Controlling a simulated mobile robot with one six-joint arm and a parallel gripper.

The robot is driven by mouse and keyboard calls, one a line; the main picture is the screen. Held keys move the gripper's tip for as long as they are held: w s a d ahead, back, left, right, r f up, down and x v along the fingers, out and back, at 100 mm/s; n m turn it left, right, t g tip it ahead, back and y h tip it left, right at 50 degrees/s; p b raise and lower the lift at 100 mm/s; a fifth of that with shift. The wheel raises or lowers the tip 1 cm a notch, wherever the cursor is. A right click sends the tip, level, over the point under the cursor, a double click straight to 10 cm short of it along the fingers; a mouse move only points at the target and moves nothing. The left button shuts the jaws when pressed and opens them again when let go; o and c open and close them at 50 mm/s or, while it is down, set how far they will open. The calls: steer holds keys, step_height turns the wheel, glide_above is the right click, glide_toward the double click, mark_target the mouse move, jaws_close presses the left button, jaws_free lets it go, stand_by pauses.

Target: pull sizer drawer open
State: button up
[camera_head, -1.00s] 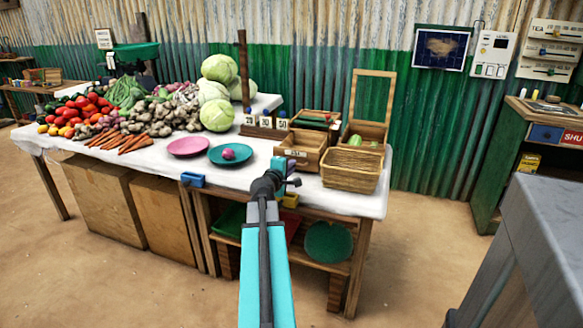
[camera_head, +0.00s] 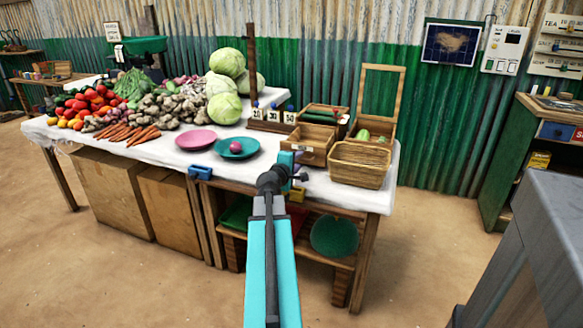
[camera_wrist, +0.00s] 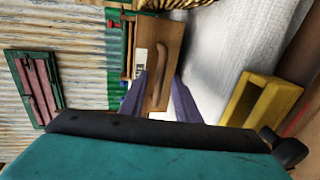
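The sizer drawer (camera_head: 313,159) is a small wooden box front with a pale label, at the table's front edge in the head view. In the wrist view its wooden front (camera_wrist: 152,98) fills the upper middle, with a curved brown handle (camera_wrist: 161,62) and a white label. My gripper (camera_wrist: 158,82) is open, its two grey-purple fingers spread either side of the lower drawer front, below the handle in the picture. No grip on the handle shows. In the head view my gripper (camera_head: 289,168) is just in front of the drawer and partly hidden by my wrist.
A wicker basket (camera_head: 358,166) stands right of the drawer. A teal plate (camera_head: 250,152) and a pink plate (camera_head: 197,141) lie to its left. A yellow open block (camera_wrist: 262,101) is at right in the wrist view. A blue block (camera_head: 200,173) is on the table edge.

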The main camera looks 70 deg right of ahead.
steer(key=shift+v, duration=2.85)
steer(key=shift+f+b, duration=0.15)
steer(key=shift+b, duration=0.85)
steer(key=a+b, duration=0.1)
steer(key=b, duration=0.2)
steer(key=shift+r, duration=0.2)
steer(key=a+b, duration=0.1)
steer(key=b, duration=0.3)
steer(key=shift+a, duration=0.25)
steer(key=b+v, duration=0.1)
steer(key=b, duration=0.3)
steer(key=shift+s+a+r, duration=0.15)
steer(key=shift+a, duration=0.2)
steer(key=b+v, duration=0.3)
steer(key=b, duration=0.2)
steer(key=shift+a+r+b, duration=0.2)
steer(key=shift+a+b, duration=0.15)
